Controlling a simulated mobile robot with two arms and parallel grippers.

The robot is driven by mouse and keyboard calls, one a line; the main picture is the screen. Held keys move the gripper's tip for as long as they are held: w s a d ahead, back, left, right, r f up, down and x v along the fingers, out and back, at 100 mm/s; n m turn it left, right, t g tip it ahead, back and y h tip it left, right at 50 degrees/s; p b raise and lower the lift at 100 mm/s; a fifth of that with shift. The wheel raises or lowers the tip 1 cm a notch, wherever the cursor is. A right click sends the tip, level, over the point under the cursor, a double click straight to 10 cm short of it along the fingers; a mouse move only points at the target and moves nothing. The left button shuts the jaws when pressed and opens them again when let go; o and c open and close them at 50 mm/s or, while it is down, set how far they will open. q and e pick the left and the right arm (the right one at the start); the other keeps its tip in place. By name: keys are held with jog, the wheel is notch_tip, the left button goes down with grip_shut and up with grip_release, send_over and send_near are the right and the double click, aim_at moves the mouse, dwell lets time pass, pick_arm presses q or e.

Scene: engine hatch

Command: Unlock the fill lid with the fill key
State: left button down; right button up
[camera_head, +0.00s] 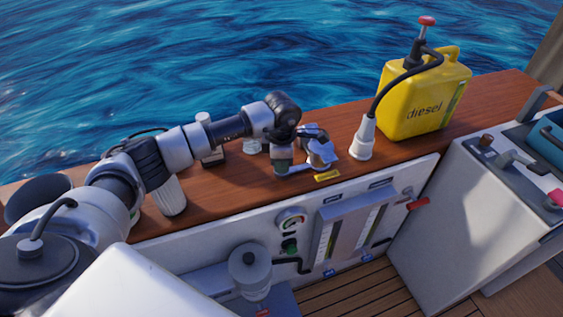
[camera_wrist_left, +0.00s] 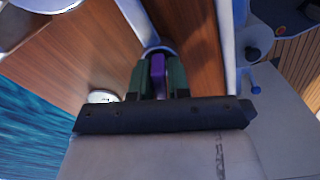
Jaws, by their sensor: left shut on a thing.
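My left gripper (camera_head: 281,168) points down at the wooden ledge, in the middle of the head view. In the left wrist view its two green fingers (camera_wrist_left: 157,82) are shut on a purple piece, which looks like the fill key (camera_wrist_left: 157,68). A round metal rim (camera_wrist_left: 158,49) shows just beyond the fingertips; it may be the fill lid. I cannot tell whether the key touches it or sits in it. The lower end of the key is hidden by the fingers. In the head view the key is not clear. My right gripper is not in view.
A silver fitting (camera_head: 320,156) and a yellow label (camera_head: 327,176) are just right of my gripper. A white nozzle (camera_head: 362,139) on a black hose stands farther right, beside the yellow diesel can (camera_head: 424,100). Gauges (camera_head: 291,221) are on the white front panel below the ledge (camera_head: 235,190).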

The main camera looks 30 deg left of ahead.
pick_arm(q)
jog(key=shift+r+n, duration=0.1)
jog(key=shift+n, duration=1.8)
jog(key=c, duration=1.1)
grip_release()
notch_tip(320, 180, up, 11)
jog(key=shift+f, duration=0.1)
